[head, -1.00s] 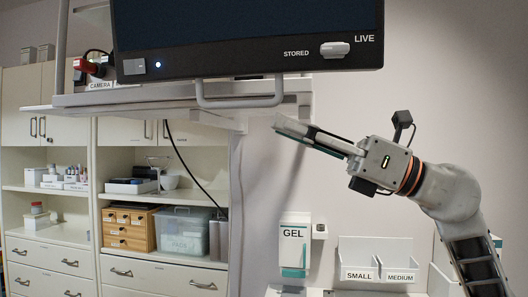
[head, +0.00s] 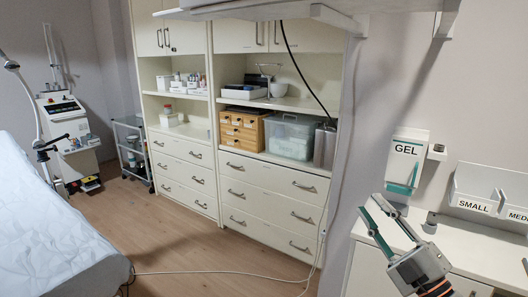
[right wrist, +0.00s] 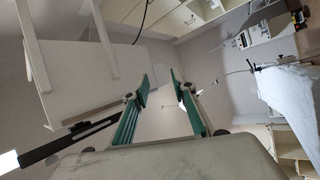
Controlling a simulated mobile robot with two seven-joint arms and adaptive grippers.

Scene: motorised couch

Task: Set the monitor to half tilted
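The monitor is out of the head view, which is tilted down; only the underside of its wall shelf (head: 270,10) shows at the top edge. I cannot make out the monitor in the right wrist view, where white panels fill the upper left. My right gripper (head: 369,204) is low at the right of the head view, below the shelf and just below the gel dispenser in the picture. Its two green-padded fingers are apart with nothing between them, as the right wrist view also shows (right wrist: 159,82). My left gripper is not in view.
A gel dispenser (head: 405,162) and white holders marked small and medium (head: 487,193) are on the right wall above a counter (head: 480,250). Cabinets (head: 265,195) stand behind. The couch (head: 45,230) is at the left. A cable crosses the otherwise open wooden floor (head: 210,262).

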